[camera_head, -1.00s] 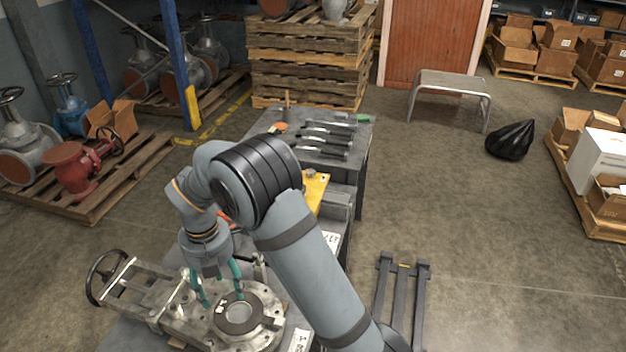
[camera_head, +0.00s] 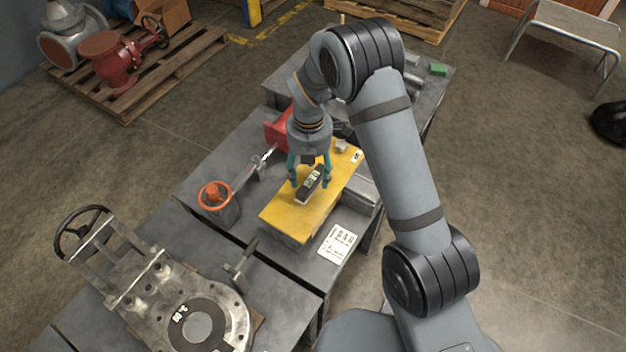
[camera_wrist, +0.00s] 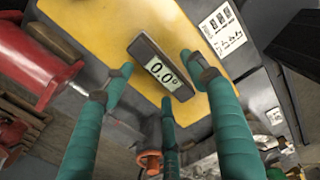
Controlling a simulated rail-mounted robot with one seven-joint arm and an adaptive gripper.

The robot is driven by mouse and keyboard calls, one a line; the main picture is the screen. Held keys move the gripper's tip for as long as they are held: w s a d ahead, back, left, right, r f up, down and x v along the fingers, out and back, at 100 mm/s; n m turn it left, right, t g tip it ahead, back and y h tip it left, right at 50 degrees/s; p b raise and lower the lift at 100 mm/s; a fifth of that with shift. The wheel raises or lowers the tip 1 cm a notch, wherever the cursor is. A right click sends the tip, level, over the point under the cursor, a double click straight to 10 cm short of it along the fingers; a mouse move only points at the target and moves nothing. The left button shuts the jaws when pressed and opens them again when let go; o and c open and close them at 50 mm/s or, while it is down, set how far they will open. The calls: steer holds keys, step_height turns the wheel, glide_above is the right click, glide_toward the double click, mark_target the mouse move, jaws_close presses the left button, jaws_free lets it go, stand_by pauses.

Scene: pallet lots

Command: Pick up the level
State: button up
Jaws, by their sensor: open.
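The level (camera_head: 312,182) is a small dark box with a pale digital display, lying on a yellow plate (camera_head: 287,221) on the bench. In the wrist view its display on the level (camera_wrist: 161,69) reads 0.0°. My gripper (camera_head: 310,184) is open, with teal fingers pointing down on either side of the level. In the wrist view, the fingers of my gripper (camera_wrist: 158,62) spread around it. I cannot tell whether any finger touches it or how high the tips are.
An orange-rimmed cylinder (camera_head: 216,197) and a red object (camera_head: 279,132) stand left of the plate. A printed sheet (camera_head: 338,243) lies at its front right. A large metal valve (camera_head: 187,305) with a handwheel (camera_head: 82,232) is at the front left.

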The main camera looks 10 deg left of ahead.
steer(key=shift+s+a+f, duration=0.1)
steer(key=shift+f, duration=1.2)
steer(key=c, duration=0.3)
steer(key=c, duration=1.1)
steer(key=shift+r, duration=0.1)
jaws_close()
